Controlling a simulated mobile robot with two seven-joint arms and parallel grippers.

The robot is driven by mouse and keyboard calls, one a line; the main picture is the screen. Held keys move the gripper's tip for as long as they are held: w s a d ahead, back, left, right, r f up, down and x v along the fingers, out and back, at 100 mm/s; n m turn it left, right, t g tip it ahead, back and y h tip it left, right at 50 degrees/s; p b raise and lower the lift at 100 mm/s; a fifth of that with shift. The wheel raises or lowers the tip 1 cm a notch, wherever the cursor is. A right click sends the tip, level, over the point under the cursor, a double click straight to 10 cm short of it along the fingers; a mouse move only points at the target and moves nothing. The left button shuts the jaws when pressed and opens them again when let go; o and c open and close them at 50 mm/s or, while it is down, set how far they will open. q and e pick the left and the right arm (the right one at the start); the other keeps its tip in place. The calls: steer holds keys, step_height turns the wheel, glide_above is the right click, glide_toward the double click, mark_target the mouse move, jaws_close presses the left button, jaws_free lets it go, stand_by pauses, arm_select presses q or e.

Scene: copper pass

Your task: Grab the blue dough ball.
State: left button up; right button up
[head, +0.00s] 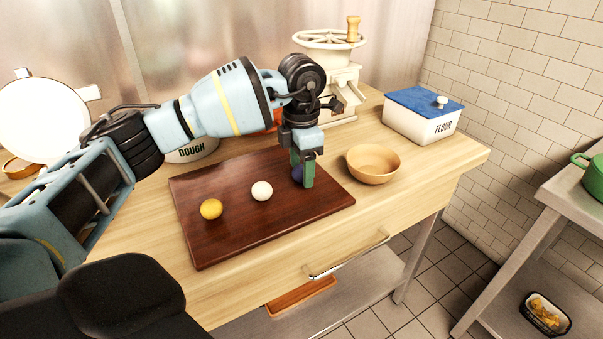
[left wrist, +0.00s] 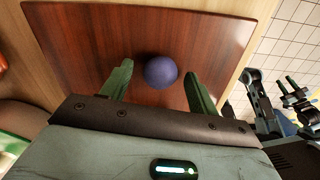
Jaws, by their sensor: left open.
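The blue dough ball (head: 296,174), dark blue-violet, sits on the right part of the dark wooden board (head: 225,235). In the head view it is mostly hidden behind a green finger of my left gripper (head: 303,174). In the left wrist view the ball (left wrist: 160,71) shows whole, between the two parted green fingertips of the left gripper (left wrist: 158,69), with a gap on each side. The left gripper is open, points down and holds nothing. My right gripper (left wrist: 297,88) shows small at the right of the left wrist view; its opening is unclear.
A white ball (head: 262,191) and a yellow ball (head: 211,209) lie on the board to the left. A wooden bowl (head: 373,165) stands just right of the board. A blue-lidded flour box (head: 422,118) and a cream hand-wheel machine (head: 345,75) stand behind.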

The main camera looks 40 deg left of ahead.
arm_select(q)
steer(key=shift+f, duration=0.3)
steer(key=shift+c, duration=0.2)
steer(key=c, duration=1)
steer(key=shift+r, duration=0.15)
steer(key=shift+r, duration=0.6)
step_height(320, 180, up, 2)
steer(key=shift+r, duration=0.2)
steer(key=s+d, duration=0.3)
steer(key=s, duration=0.1)
steer(key=s+d, duration=0.3)
steer(key=s, duration=0.1)
steer(key=s+d+r, duration=0.1)
steer(key=s+d, duration=0.3)
steer(key=shift+s+d+b, duration=0.1)
steer(key=shift+s+b, duration=0.1)
steer(key=shift+b, duration=0.2)
